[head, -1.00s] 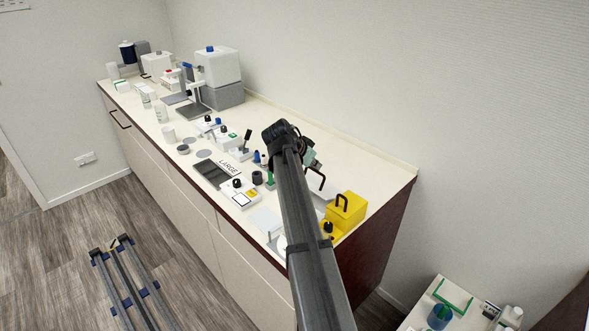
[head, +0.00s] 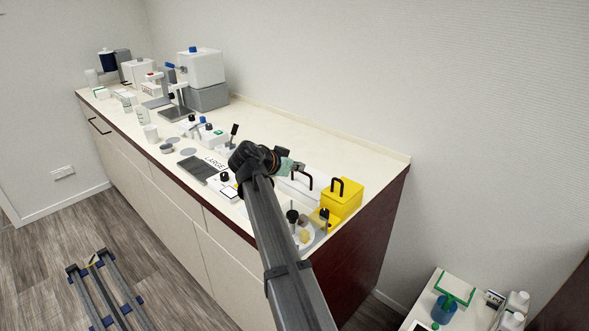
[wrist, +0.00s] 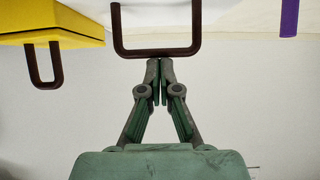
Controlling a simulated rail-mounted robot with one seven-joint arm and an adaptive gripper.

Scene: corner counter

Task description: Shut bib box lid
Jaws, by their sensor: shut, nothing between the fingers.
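A white box or lid with a dark brown loop handle (head: 303,181) is at the right part of the counter, just left of the yellow box. It looks like the bib box, but no label is readable. My gripper (head: 296,167) is beside this handle. In the wrist view the handle (wrist: 156,52) is large, and my fingertips (wrist: 160,64) are together at its crossbar, empty; I cannot tell whether they touch it. The white surface (wrist: 228,8) behind the handle is partly cut off. How far the lid stands open cannot be told; my arm hides part of the box.
A purple strip (wrist: 289,17) shows at upper right. The counter's back strip (head: 330,143) is clear.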

